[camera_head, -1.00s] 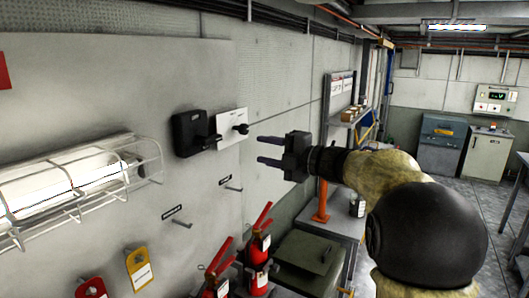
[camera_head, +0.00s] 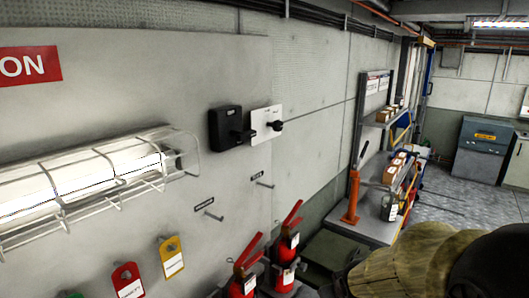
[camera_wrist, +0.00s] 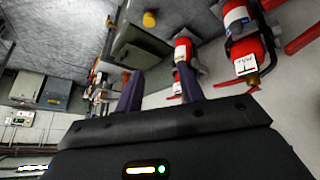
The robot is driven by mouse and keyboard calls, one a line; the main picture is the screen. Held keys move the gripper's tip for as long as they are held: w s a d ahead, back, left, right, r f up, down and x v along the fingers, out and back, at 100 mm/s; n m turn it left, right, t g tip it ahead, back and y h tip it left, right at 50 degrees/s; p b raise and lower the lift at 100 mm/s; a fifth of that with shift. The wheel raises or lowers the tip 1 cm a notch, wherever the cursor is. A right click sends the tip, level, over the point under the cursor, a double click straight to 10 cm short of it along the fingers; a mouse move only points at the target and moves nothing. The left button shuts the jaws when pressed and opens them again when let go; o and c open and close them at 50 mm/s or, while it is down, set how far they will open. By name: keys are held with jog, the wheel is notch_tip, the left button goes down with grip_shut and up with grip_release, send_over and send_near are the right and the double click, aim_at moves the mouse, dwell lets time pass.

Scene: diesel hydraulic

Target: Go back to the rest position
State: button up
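In the wrist view my gripper (camera_wrist: 160,92) shows two dark fingers spread apart with nothing between them. Beyond the fingers are red fire extinguishers (camera_wrist: 243,55) and a green box (camera_wrist: 140,45). In the head view my arm (camera_head: 425,262) is at the bottom right, and the gripper itself is out of that view. A black switch box (camera_head: 228,128) and a white plate with a black knob (camera_head: 266,125) are on the wall panel, with no gripper near them.
A caged lamp (camera_head: 95,175) and tags, one yellow (camera_head: 172,258) and one red (camera_head: 127,281), are on the left wall. Red extinguishers (camera_head: 287,250) stand low below the panel. A shelf bench (camera_head: 375,228) stands behind them. Open floor (camera_head: 450,200) lies at the right.

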jog(key=s+a+f+m+g, duration=0.2)
jog(key=s+f+g, duration=0.2)
jog(key=s, duration=0.6)
jog(key=shift+s+f+m+y, duration=0.3)
jog(key=shift+f, duration=0.15)
dwell(1.0)
